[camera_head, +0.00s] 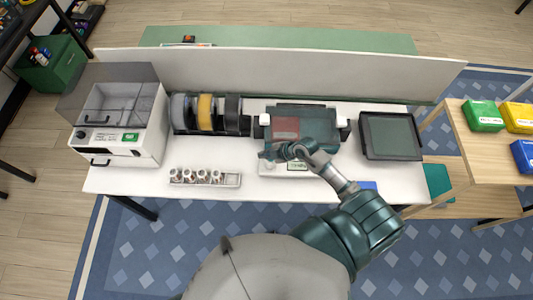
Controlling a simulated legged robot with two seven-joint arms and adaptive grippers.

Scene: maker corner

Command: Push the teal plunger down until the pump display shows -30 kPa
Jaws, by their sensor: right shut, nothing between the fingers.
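My right arm reaches up from the lower right, and its gripper (273,153) is shut and empty over the front of the pump. The pump (285,173) is a low white unit at the front middle of the white table, partly covered by my gripper and wrist. Its small greenish display (298,166) shows just below my wrist, but the digits are too small to read. I cannot make out the teal plunger apart from my teal-grey gripper, nor tell whether they touch. My left gripper is not in view.
Behind the pump stands a dark machine with a red panel (285,128). Left of it are several filament spools (205,112), a white printer (118,135) and a rack of small pots (205,178). A dark tray (390,137) lies right. The front right tabletop is mostly clear.

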